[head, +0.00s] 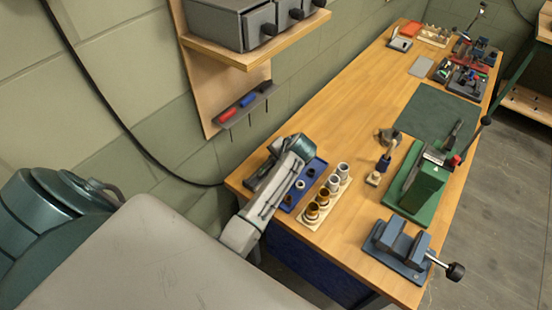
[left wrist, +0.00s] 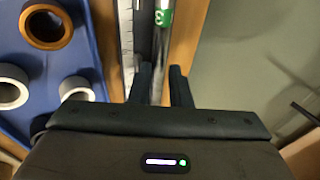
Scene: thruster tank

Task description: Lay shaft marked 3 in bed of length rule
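The shaft marked 3 (left wrist: 164,18) is a silver rod with a green label, seen end-on to lengthwise in the left wrist view. My left gripper (left wrist: 162,78) has its two dark fingers on either side of it, with a narrow gap that the shaft appears to fill. The length rule (left wrist: 127,40), with a white tick scale, lies just left of the shaft. The shaft runs parallel to the scale; I cannot tell whether it touches the bed. In the head view my left arm covers most of this spot. My right gripper is not in view.
Beside the rule a blue tray (head: 304,184) holds several rings. A wooden rack (head: 312,222) with cups stands right of it. Farther right are a green press (head: 425,185) and a blue vise (head: 398,252). A wall shelf (head: 257,50) overhangs the back.

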